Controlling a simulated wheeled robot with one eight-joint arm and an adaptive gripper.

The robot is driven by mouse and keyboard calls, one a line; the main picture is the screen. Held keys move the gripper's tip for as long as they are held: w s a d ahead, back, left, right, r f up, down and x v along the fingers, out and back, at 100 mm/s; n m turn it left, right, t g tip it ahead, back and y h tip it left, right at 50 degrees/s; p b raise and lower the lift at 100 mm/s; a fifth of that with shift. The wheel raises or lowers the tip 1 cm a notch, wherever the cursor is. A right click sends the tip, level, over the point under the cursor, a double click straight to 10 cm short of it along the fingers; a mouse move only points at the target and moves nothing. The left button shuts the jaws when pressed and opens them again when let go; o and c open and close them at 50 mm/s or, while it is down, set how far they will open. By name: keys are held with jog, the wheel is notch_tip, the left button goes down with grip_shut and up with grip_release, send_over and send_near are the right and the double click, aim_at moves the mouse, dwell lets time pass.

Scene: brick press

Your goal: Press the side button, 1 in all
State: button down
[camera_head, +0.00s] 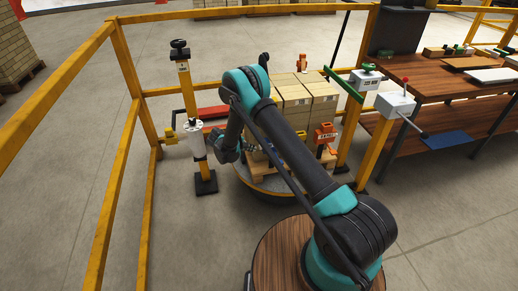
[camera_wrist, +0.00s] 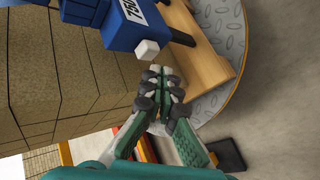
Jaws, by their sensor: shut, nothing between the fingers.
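In the wrist view, a blue device (camera_wrist: 125,25) with a white label reading "750" stands against stacked tan bricks. A small white block-shaped button (camera_wrist: 147,50) sticks out of its near side. My gripper (camera_wrist: 160,82) has its fingers together with nothing between them. In the picture its tips lie just below and right of the white button, and a gap shows between them. I cannot tell the distance in depth. In the head view my arm hides most of the gripper and the blue device.
Brick stacks (camera_head: 290,97) stand on a pallet on a round metal platform (camera_wrist: 222,75). An orange device (camera_head: 326,132) is at their right. Control boxes (camera_head: 395,105) stand at the right, by a wooden bench (camera_head: 455,88). A yellow post (camera_head: 187,90) and railings enclose the left.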

jog(key=shift+w+d, duration=0.1)
jog(key=shift+d, duration=0.25)
jog(key=shift+w+d, duration=0.25)
jog(key=shift+d, duration=0.55)
dwell(1.0)
jog(key=shift+a, duration=0.15)
jog(key=shift+s+a, duration=0.2)
jog(key=shift+a, duration=0.35)
jog(key=shift+s+a, duration=0.15)
jog(key=shift+a, duration=0.35)
jog(key=shift+a, duration=0.1)
jog(key=a, duration=0.2)
jog(key=s+a, duration=0.1)
jog(key=a, duration=0.1)
jog(key=shift+s+a, duration=0.2)
jog(key=shift+a, duration=0.1)
dwell(0.5)
